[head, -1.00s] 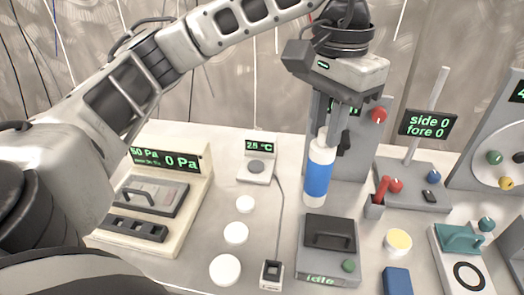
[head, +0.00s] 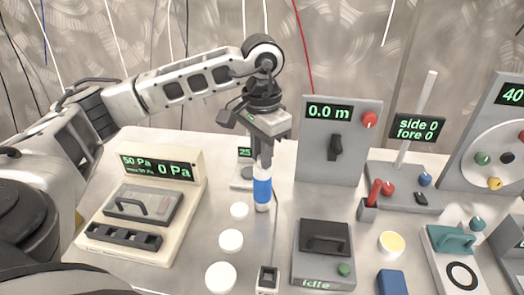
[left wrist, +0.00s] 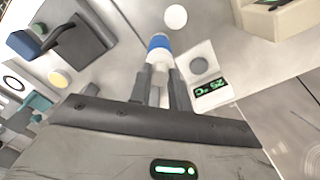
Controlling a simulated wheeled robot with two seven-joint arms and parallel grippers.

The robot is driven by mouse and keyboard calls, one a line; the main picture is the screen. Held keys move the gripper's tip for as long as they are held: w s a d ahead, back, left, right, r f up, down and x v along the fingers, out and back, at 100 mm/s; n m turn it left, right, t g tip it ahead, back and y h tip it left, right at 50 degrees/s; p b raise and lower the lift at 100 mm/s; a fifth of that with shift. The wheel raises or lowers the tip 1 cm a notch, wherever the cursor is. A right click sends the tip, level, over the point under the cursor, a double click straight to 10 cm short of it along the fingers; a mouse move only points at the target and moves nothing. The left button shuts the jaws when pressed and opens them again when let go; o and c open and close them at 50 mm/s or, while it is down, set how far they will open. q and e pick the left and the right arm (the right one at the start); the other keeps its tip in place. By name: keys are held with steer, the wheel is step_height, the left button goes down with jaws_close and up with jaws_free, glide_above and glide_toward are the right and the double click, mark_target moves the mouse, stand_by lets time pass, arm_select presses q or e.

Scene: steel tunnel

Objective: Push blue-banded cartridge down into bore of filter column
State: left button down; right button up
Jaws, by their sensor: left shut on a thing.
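The white cartridge with a blue band (head: 262,190) is upright in my left gripper (head: 262,160), in front of the small temperature unit. The left gripper's fingers are shut on its white upper part; the blue band and white lower end show below them. In the left wrist view the cartridge (left wrist: 158,44) sits between the fingertips (left wrist: 162,75), with its band pointing away from the camera. Whether its lower end touches the table is hard to tell. I cannot make out a filter column or its open bore. My right gripper is not in view.
White discs (head: 231,240) lie in a row in front of the cartridge. A pressure unit (head: 190,178) stands left, the temperature unit (head: 243,175) just behind. A 0.0 m panel (head: 325,165) and a grey box marked idle (head: 315,268) stand right. A cable runs nearby.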

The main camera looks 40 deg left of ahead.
arm_select(q)
steer(key=shift+f, duration=0.25)
steer(key=shift+f+b, duration=0.2)
steer(key=shift+b, duration=0.1)
steer(key=c, duration=1.3)
jaws_free()
